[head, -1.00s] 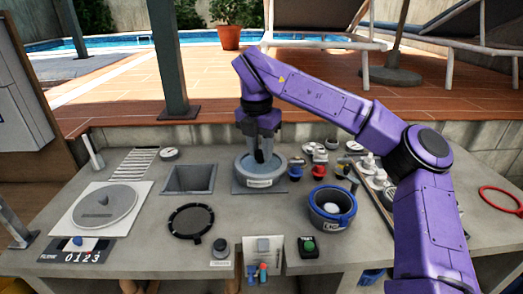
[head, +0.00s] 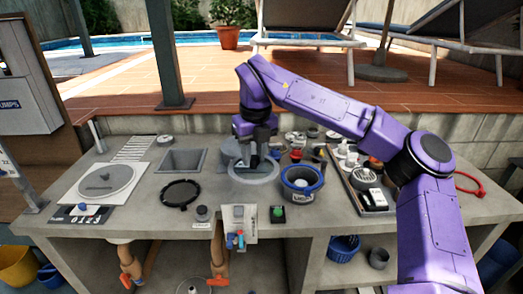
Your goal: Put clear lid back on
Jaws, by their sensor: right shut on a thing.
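My right gripper (head: 254,163) is shut on the clear lid (head: 266,177), a pale translucent disc that lies roughly level under its fingers. The lid is in front of and slightly right of a round grey pot (head: 229,152) and hides much of the pot's front. The pot stands on the counter, left of the gripper. I cannot tell the lid's exact height above the counter. My left gripper is not in view.
The counter (head: 143,212) carries a blue-rimmed basket (head: 301,186) close right of the lid, a black ring (head: 181,193) at left, a square recess (head: 184,160) and a round cover (head: 107,181). A tray of parts (head: 351,172) lies at right. Small fittings crowd behind the basket.

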